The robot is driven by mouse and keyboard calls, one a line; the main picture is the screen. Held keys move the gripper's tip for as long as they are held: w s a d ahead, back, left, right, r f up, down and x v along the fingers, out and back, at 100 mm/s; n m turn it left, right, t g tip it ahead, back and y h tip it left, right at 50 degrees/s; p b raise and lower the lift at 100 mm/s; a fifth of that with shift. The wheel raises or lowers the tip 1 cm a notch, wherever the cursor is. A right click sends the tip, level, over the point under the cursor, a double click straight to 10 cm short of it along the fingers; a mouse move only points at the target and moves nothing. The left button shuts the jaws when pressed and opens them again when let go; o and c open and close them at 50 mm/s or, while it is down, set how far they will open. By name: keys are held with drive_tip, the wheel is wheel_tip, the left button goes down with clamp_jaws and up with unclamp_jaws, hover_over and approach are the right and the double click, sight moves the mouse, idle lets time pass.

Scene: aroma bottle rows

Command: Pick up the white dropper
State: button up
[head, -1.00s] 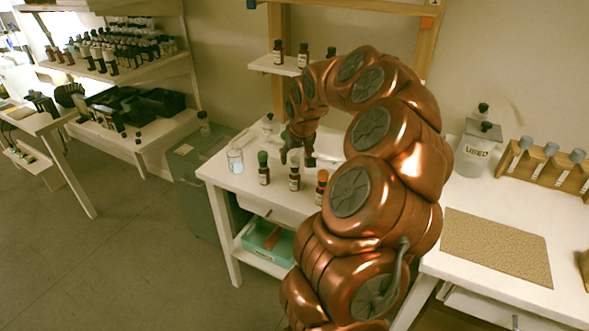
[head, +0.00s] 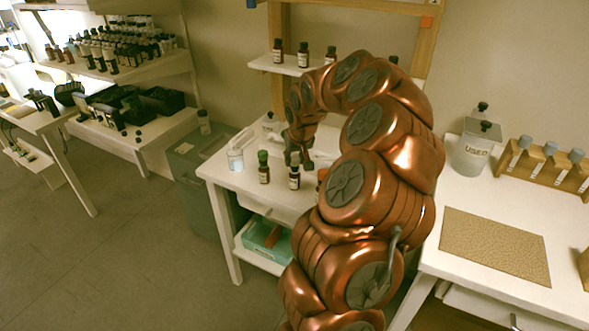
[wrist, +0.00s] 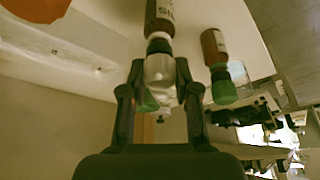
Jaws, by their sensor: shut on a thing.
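The white dropper (wrist: 160,72) tops a brown bottle (wrist: 163,18) with a dark collar in the wrist view. My gripper (wrist: 160,95) is shut on this dropper, one finger on each side. The dropper still meets the bottle's neck. In the head view, the bottle (head: 294,180) stands upright on the white table, and my gripper (head: 298,160) comes down over its top, partly hiding the dropper.
A green-topped bottle (head: 263,168) stands just left of the held one; it also shows in the wrist view (wrist: 222,88). A glass beaker (head: 235,160) is at the table's left (head: 220,177). My arm hides most of an orange-topped bottle on the right.

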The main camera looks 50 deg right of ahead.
drive_tip(key=shift+r, duration=0.1)
wheel_tip(320, 180, up, 10)
drive_tip(key=shift+f+b, duration=0.1)
drive_tip(key=shift+b, duration=0.75)
drive_tip(key=shift+f, duration=0.15)
drive_tip(key=shift+f+b, duration=0.8)
drive_tip(key=shift+b, duration=0.05)
drive_tip(key=shift+o, duration=0.8)
clamp_jaws()
drive_tip(key=shift+f, duration=0.1)
